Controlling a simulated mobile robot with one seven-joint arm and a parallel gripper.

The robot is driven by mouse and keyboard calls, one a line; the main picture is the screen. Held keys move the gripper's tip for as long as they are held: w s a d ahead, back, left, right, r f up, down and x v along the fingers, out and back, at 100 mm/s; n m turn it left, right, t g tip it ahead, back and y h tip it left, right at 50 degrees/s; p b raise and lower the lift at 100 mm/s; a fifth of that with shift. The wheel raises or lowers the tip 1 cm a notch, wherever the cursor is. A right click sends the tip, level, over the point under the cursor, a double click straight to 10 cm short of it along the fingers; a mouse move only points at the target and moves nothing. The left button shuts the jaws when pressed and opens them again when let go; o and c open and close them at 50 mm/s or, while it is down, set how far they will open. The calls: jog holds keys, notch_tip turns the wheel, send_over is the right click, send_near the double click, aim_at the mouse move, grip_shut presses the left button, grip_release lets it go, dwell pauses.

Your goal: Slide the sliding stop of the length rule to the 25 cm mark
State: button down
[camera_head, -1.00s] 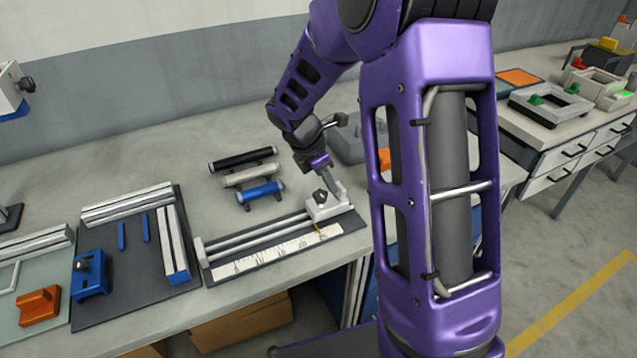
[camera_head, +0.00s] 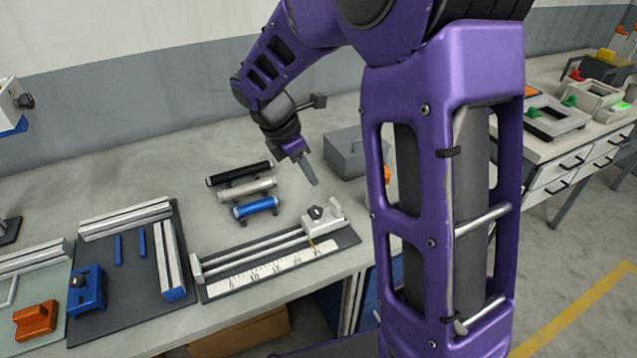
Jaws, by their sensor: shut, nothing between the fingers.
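The length rule (camera_head: 265,271) is a white scale on a dark base with two silver rails. Its sliding stop (camera_head: 322,217), a light block with a black knob, sits towards the right end of the rails. A small yellowish pointer (camera_head: 312,242) extends from the stop over the right part of the scale. The marks are too small to read surely. My gripper (camera_head: 312,181) is shut and empty, above and behind the stop, clear of it in the picture.
Black, silver and blue cylinders (camera_head: 256,206) lie on stands behind the rule. A grey box (camera_head: 346,152) stands further back. To the left is a dark board (camera_head: 130,290) with rails and a blue clamp block (camera_head: 86,291). Bare bench lies left of the cylinders.

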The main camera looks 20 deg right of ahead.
aim_at(334, 209)
jog(key=b+x, duration=0.6)
jog(key=b, duration=0.1)
jog(key=s+b+x, duration=0.1)
jog(key=b+x, duration=0.2)
jog(key=shift+w+f, duration=0.1)
jog(key=shift+f, duration=0.25)
dwell(0.3)
jog(key=shift+d+r, duration=0.15)
jog(key=shift+r, duration=0.05)
jog(key=shift+w+d+p, duration=0.1)
jog(key=shift+d+p, duration=0.25)
jog(key=shift+p, duration=0.4)
jog(key=shift+f, duration=0.15)
